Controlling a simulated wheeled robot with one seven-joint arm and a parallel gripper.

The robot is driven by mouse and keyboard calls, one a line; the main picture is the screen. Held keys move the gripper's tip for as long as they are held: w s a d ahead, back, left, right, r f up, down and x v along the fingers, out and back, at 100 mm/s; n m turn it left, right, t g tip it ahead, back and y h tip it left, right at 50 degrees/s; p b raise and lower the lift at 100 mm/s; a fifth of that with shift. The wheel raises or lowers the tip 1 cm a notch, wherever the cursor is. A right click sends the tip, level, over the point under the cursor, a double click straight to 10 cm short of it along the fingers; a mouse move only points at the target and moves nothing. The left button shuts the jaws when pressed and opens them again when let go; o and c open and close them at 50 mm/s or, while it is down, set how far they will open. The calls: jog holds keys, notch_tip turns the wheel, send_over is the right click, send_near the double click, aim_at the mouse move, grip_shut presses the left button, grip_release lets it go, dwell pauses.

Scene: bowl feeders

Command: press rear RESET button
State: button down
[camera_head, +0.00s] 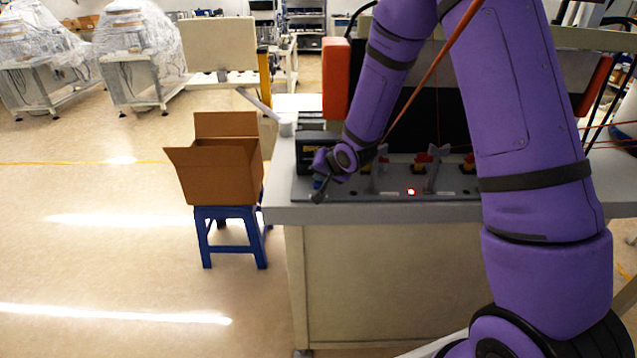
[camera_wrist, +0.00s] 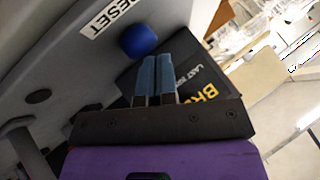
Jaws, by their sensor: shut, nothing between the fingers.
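A round blue button (camera_wrist: 139,41) stands on the grey panel (camera_wrist: 55,65) beside a white RESET label (camera_wrist: 107,16) in the wrist view. My gripper (camera_wrist: 156,62) has its two blue fingers together, with nothing between them. The fingertips are just below and right of the button in that view; I cannot tell whether they touch it. In the head view my gripper (camera_head: 319,190) is low at the left end of the workbench panel. There the button cannot be made out for sure, and the label is not readable.
A dark box with yellow lettering (camera_wrist: 208,92) is close beside my fingers. On the grey bench (camera_head: 375,214) are a lit red lamp (camera_head: 411,191) and grey levers (camera_head: 433,172). An open cardboard box (camera_head: 222,170) sits on a blue stool (camera_head: 229,214) at left.

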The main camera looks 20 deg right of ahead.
jog(key=shift+f, duration=0.5)
dwell(0.5)
dwell(0.3)
jog(key=shift+r, duration=1.1)
jog(key=shift+r, duration=0.1)
jog(key=shift+r, duration=2.45)
